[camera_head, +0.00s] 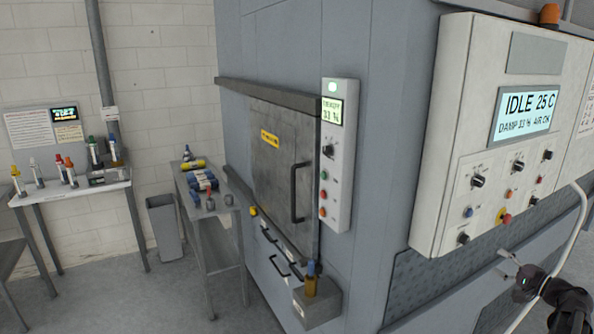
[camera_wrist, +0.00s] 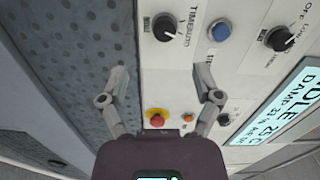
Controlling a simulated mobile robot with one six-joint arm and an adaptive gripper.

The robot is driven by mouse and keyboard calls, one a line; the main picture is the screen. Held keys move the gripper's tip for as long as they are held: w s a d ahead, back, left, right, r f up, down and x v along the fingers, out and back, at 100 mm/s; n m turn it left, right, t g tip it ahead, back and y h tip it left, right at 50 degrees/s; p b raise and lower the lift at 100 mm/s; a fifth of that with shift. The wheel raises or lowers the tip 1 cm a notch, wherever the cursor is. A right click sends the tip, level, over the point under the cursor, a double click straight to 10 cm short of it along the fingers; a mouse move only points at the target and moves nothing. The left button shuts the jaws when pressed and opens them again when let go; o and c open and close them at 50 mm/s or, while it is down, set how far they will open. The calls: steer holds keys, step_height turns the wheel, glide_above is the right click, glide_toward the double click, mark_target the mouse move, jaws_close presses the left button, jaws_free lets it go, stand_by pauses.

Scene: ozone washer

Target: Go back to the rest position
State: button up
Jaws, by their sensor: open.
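My gripper (camera_wrist: 160,85) is open and empty in the wrist view, its two fingers spread in front of the control panel (camera_wrist: 185,75). No object is between the fingertips. In the head view my gripper (camera_head: 515,262) is at the lower right, just below the control panel (camera_head: 450,110). Its display (camera_head: 525,115) reads IDLE 25 C. Dark selector knobs (camera_wrist: 165,28), a blue button (camera_wrist: 219,30) and a red button on yellow (camera_wrist: 156,117) are near the fingers in the wrist view. I cannot tell whether a finger touches the panel.
The washer's closed door (camera_head: 280,165) has a side control strip (camera_head: 338,155). A small box with a bottle (camera_head: 311,280) juts out below it. A metal side table (camera_head: 215,235) and a shelf with bottles (camera_head: 75,190) stand left. A pale hose (camera_head: 570,235) hangs near my arm.

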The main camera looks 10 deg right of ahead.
steer(key=w+a+f+n+g, duration=0.1)
steer(key=a+f+n+g, duration=0.2)
steer(key=a, duration=0.6)
steer(key=w+a+f+n+g, duration=0.1)
steer(key=w+a+f+g, duration=0.15)
steer(key=a+f, duration=0.45)
steer(key=w+a+f+n+g, duration=0.15)
steer(key=a+g, duration=0.25)
steer(key=a, duration=0.8)
steer(key=s+a+f+n+g+h+b, duration=0.1)
steer(key=s+a+f+n+g+h, duration=0.2)
steer(key=a, duration=0.6)
steer(key=s+a+f+n+g+h+b, duration=0.1)
steer(key=s+a+f+n+g+h, duration=0.2)
steer(key=s+a+f, duration=0.3)
steer(key=shift+s+a+g+h, duration=0.35)
steer(key=shift+s+a+h, duration=0.6)
steer(key=shift+a, duration=1)
steer(key=c, duration=0.3)
steer(key=shift+c, duration=0.2)
steer(key=shift+d, duration=0.1)
